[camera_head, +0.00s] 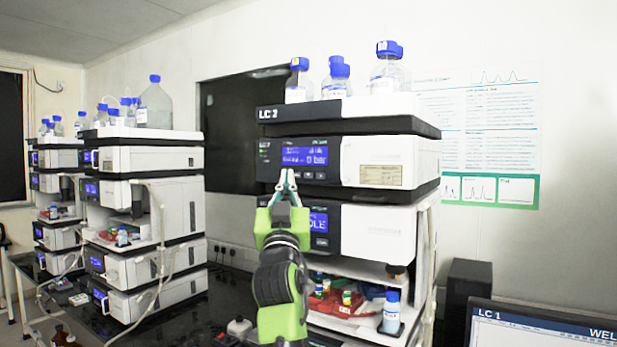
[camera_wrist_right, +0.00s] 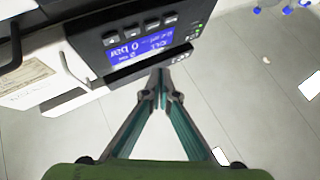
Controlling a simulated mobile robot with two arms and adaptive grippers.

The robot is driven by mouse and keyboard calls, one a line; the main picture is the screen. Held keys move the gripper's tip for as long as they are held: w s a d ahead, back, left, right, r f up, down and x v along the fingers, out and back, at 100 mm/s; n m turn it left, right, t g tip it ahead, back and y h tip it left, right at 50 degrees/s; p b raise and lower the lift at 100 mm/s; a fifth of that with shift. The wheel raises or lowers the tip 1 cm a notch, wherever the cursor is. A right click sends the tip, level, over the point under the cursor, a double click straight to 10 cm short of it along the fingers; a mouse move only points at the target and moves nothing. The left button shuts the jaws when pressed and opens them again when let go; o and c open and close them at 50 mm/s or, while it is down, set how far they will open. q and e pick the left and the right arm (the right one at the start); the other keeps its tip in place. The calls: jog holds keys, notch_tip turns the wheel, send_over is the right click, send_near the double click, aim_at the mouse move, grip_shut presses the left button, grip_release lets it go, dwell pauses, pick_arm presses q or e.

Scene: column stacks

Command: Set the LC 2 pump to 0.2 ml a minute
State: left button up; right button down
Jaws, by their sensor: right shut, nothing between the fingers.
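The LC 2 stack stands in the middle of the camera_head view, with its name on the top tray (camera_head: 330,111). Its upper module, with a lit blue display (camera_head: 305,156) and a row of small buttons (camera_head: 307,175) below it, faces me. My right gripper (camera_head: 287,178) is shut and empty in front of this module's lower left part. In the wrist view a blue display (camera_wrist_right: 140,50) reading bar appears upside down, with grey buttons (camera_wrist_right: 132,31) beside it. The fingertips (camera_wrist_right: 160,78) are just off the panel's edge there; I cannot tell whether they touch. My left gripper is not in view.
Blue-capped bottles (camera_head: 388,72) stand on top of the LC 2 stack. Another display (camera_head: 319,222) sits lower, partly behind my gripper. More stacks (camera_head: 145,160) with hanging tubes stand at the left. A monitor (camera_head: 545,328) marked LC 1 is at the lower right.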

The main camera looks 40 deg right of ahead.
aim_at(309, 175)
jog(key=a, duration=0.1)
jog(key=s+a, duration=0.1)
jog(key=a, duration=0.1)
jog(key=shift+s+a, duration=0.15)
jog(key=shift+d, duration=0.2)
jog(key=shift+w+d+p, duration=0.4)
jog(key=shift+w+d, duration=0.2)
jog(key=shift+d, duration=0.75)
jog(key=shift+w+d+p, duration=0.4)
jog(key=shift+w+d, duration=0.15)
jog(key=shift+d, duration=0.75)
jog(key=shift+w+d+p, duration=0.4)
jog(key=shift+w+d, duration=0.2)
jog(key=shift+d, duration=0.75)
jog(key=shift+w+d, duration=0.1)
jog(key=shift+d, duration=0.3)
